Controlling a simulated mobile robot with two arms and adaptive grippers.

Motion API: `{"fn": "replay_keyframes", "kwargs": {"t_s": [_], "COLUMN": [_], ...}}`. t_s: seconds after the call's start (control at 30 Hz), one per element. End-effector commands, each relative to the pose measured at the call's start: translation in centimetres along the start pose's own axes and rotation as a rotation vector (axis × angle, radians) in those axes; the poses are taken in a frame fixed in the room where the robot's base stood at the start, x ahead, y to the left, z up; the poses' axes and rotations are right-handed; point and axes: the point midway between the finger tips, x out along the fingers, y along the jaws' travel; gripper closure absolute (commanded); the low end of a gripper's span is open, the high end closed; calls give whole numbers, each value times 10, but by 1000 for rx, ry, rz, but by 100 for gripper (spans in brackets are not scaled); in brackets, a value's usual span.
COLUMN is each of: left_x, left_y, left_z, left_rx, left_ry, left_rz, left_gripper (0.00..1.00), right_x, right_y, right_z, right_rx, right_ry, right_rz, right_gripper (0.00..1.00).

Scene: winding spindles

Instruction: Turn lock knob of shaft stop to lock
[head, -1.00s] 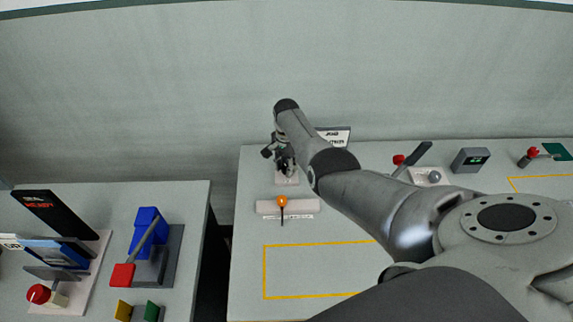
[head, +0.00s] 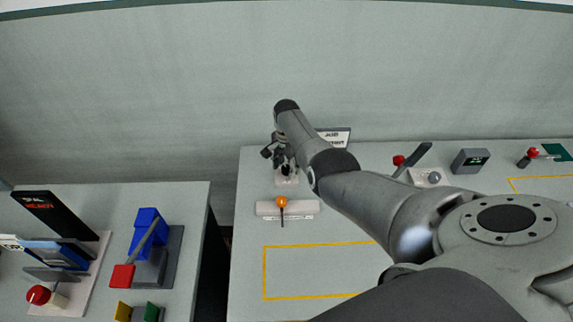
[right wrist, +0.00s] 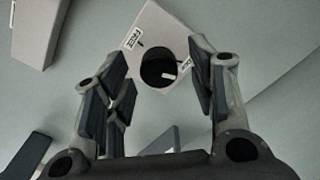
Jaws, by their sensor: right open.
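The lock knob (right wrist: 158,69) is a round black knob with a white pointer mark. It sits on a pale block (right wrist: 182,32) with a label reading FREE at its upper left and a second, partly hidden label at its right. The pointer is toward the right side, near the second label. My right gripper (right wrist: 160,78) is open, with its fingers on either side of the knob in the right wrist view; I see no clear contact. In the head view the block (head: 287,181) shows below my right gripper (head: 281,160). My left gripper is not in view.
A pale bar with an orange-tipped lever (head: 282,202) stands in front of the block. A sign (head: 335,137) stands behind my right arm. A grey box with a display (head: 470,161) is to the right. The yellow-outlined area (head: 264,272) is clear.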

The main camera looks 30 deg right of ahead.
Motion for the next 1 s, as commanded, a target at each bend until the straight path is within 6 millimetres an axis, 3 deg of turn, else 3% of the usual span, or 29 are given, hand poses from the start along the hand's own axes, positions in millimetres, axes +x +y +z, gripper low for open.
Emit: {"fn": "replay_keyframes", "kwargs": {"t_s": [0.37,0.8,1.0], "left_x": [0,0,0], "left_y": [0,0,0], "left_z": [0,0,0], "left_rx": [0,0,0], "left_ry": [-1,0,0], "left_rz": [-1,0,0], "left_gripper": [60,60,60], "right_x": [-19,-94,-116], "right_y": [0,-1,0], "right_z": [0,0,0], "right_rx": [-1,0,0], "right_ry": [0,2,1], "right_rz": [-1,-4,-1], "right_gripper": [49,49,49]}}
